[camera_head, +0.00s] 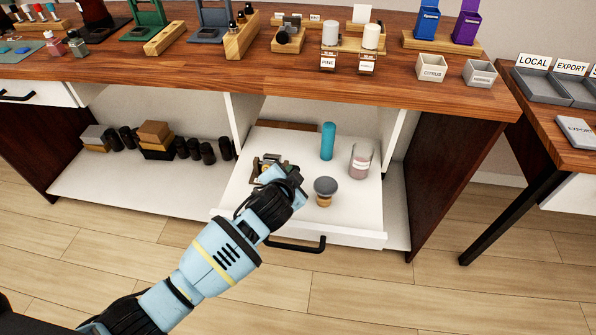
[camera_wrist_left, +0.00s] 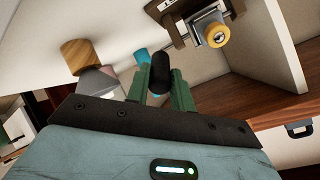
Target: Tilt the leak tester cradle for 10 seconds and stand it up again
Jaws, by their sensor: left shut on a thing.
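The leak tester cradle (camera_head: 262,166) stands on the white pull-out shelf, partly hidden behind my left gripper (camera_head: 292,178). In the left wrist view the brown cradle (camera_wrist_left: 183,38) shows at the upper right, with a metal rod and a brass-coloured round end. My left gripper also shows there (camera_wrist_left: 162,85), its green fingers shut on a dark, rounded thing (camera_wrist_left: 161,68). I cannot tell whether this dark thing is joined to the cradle. My right gripper is in neither view.
On the shelf (camera_head: 270,222), right of my gripper, stand a grey-topped piece (camera_head: 325,186), a teal cylinder (camera_head: 327,141) and a beaker (camera_head: 361,162). The wooden worktop (camera_head: 180,72) overhangs behind. Dark bottles (camera_head: 195,148) and blocks stand at left. The shelf's front right is clear.

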